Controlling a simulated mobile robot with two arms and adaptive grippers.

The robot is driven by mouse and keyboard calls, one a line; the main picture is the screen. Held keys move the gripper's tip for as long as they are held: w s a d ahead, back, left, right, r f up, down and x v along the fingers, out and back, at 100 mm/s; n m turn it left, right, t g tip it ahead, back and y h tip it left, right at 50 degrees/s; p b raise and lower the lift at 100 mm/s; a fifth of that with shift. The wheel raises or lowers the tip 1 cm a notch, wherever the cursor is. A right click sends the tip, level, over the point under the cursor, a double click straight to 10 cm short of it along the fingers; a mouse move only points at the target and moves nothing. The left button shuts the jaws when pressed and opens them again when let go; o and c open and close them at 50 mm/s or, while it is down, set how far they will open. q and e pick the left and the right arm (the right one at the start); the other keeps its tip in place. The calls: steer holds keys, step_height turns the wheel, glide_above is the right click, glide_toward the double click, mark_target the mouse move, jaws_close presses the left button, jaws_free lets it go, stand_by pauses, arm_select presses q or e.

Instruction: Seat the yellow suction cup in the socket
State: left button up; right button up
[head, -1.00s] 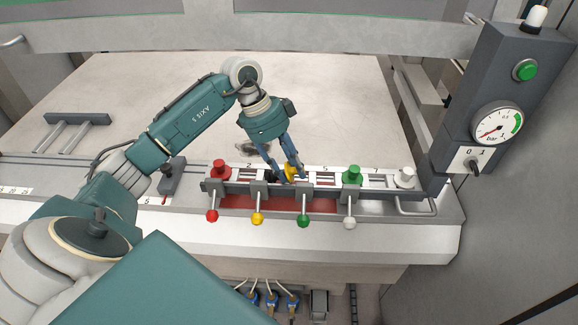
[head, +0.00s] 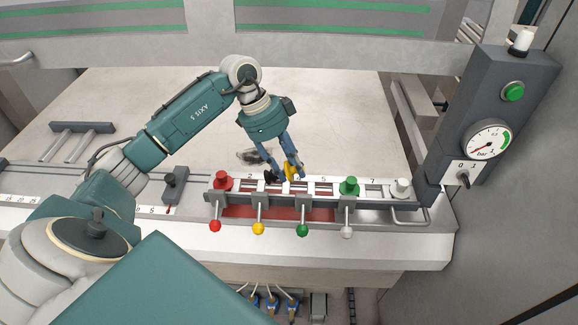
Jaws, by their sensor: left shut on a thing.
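My left gripper (head: 283,176) is shut on the yellow suction cup (head: 291,171), which shows only partly between the blue fingers. It is over the back edge of the rail (head: 325,199) with the numbered strip, between the red suction cup (head: 222,180) and the green suction cup (head: 349,186). A white suction cup (head: 401,187) sits at the rail's right end. A dark piece (head: 271,176) is by the left fingertip; I cannot tell what it is. The socket under the gripper is hidden, and I cannot tell whether the yellow cup touches the rail. My right gripper is not in view.
Levers with red (head: 215,226), yellow (head: 258,229), green (head: 303,230) and white (head: 347,233) knobs stick out in front of the rail. A grey post with a gauge (head: 488,142) stands at the right. The pale sheet (head: 340,120) behind is mostly clear.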

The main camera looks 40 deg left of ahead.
mark_target(289, 169)
arm_select(q)
steer(key=shift+r+p, duration=1.3)
steer(key=shift+r, duration=1.85)
